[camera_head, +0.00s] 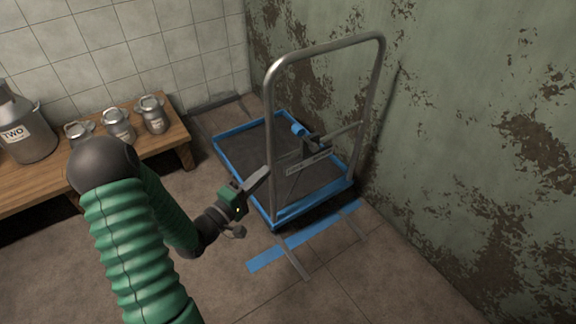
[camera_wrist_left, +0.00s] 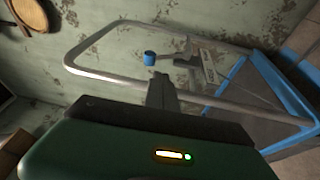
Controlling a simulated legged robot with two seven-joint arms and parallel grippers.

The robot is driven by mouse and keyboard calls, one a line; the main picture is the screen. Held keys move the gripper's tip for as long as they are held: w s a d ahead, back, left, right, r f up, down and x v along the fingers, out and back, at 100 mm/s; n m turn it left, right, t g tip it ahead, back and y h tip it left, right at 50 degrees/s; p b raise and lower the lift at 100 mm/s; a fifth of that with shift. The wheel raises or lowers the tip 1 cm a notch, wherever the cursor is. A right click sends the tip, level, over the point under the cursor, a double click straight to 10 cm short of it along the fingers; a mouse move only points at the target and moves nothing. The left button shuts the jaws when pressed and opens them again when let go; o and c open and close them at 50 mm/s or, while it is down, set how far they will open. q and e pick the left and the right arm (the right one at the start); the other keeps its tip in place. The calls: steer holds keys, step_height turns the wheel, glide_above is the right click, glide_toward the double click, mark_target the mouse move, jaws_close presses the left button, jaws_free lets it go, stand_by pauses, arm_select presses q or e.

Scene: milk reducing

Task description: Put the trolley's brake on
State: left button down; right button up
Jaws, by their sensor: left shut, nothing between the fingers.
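The trolley (camera_head: 240,139) has a blue-rimmed dark deck and a tall grey tube handle (camera_head: 327,50). It stands on the floor against the green wall. A lever with a blue knob (camera_head: 298,129) sits by a labelled bracket (camera_head: 311,164) on the handle's crossbar; I take it for the brake. The blue knob also shows in the left wrist view (camera_wrist_left: 150,58), beyond my fingers. My left gripper (camera_head: 263,178) is shut and empty, in front of the handle's left post, apart from the knob. My right gripper is not in view.
A wooden bench (camera_head: 178,137) at the left holds a large can marked TWO (camera_head: 27,133) and several small metal cans (camera_head: 152,115). Blue tape (camera_head: 275,254) marks the floor in front of the trolley. The peeling green wall (camera_head: 470,120) closes the right side. Floor at the front is clear.

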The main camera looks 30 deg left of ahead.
arm_select(q)
steer(key=shift+s+a+r+n+t, duration=0.1)
steer(key=shift+s+a+n+t, duration=0.35)
steer(key=shift+s+n+t, duration=0.3)
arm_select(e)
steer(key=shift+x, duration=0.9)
arm_select(q)
steer(key=shift+w, duration=0.1)
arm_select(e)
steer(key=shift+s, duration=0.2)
arm_select(q)
steer(key=b, duration=0.7)
glide_toward(306, 139)
steer(key=w+a+r, duration=0.1)
steer(key=w+r, duration=0.2)
steer(key=r, duration=0.2)
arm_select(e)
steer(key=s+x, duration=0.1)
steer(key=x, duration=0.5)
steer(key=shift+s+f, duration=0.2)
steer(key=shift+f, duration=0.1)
arm_select(q)
steer(key=shift+r, duration=0.1)
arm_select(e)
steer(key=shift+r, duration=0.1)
